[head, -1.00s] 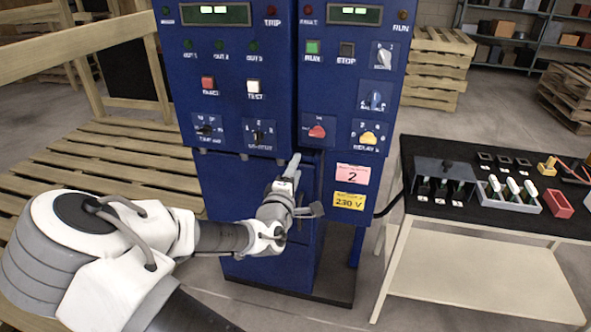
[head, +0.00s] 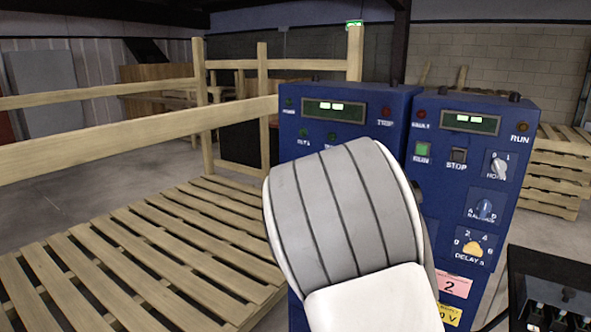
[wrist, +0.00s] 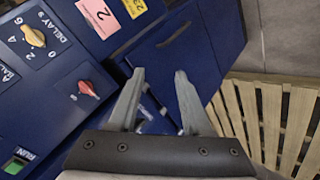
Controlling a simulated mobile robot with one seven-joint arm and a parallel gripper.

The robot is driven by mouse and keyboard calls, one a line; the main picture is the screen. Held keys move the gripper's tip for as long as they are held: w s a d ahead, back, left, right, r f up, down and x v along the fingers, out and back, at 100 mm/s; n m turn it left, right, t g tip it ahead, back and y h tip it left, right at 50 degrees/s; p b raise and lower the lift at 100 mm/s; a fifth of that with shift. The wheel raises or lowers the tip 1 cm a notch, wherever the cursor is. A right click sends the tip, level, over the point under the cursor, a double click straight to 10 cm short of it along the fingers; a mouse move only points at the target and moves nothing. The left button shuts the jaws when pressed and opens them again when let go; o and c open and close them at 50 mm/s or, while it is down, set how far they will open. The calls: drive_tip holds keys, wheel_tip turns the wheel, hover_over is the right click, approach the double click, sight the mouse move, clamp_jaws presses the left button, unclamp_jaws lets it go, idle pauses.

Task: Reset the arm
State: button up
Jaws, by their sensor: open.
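My gripper (wrist: 158,100) shows in the wrist view, with its two grey fingers apart and nothing between them. Past the fingers is the blue front of the control cabinet (wrist: 190,62). The red knob (wrist: 88,90) and the yellow delay knob (wrist: 33,36) are to the left of the fingers. In the head view my arm (head: 345,220) rises large in front of the blue cabinets (head: 400,110) and hides much of the left one. My gripper is not visible in the head view.
A slatted wooden pallet platform (head: 130,250) with rails (head: 140,130) stands to the left. A black-topped table (head: 540,262) is at the lower right edge. Stacked pallets (head: 555,170) stand behind the cabinets on the right. Bare floor (head: 60,175) shows at the far left.

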drive_tip(key=s+a+r+m+g+y+p, duration=0.1)
drive_tip(key=s+a+r+m+y+p, duration=0.2)
drive_tip(key=s+r, duration=0.55)
drive_tip(key=s+a+r+g+y, duration=0.1)
drive_tip(key=s+a+r+y, duration=0.35)
drive_tip(key=s+r, duration=0.45)
drive_tip(key=s+r+m+g+h+p, duration=0.1)
drive_tip(key=s+r+h, duration=0.1)
drive_tip(key=s+r, duration=0.3)
drive_tip(key=s, duration=0.2)
drive_tip(key=shift+s+d+r, duration=0.2)
drive_tip(key=shift+s+d, duration=0.15)
drive_tip(key=shift+d, duration=0.05)
drive_tip(key=shift+d+m+h, duration=0.1)
drive_tip(key=shift+m+h, duration=0.15)
drive_tip(key=shift+m, duration=0.05)
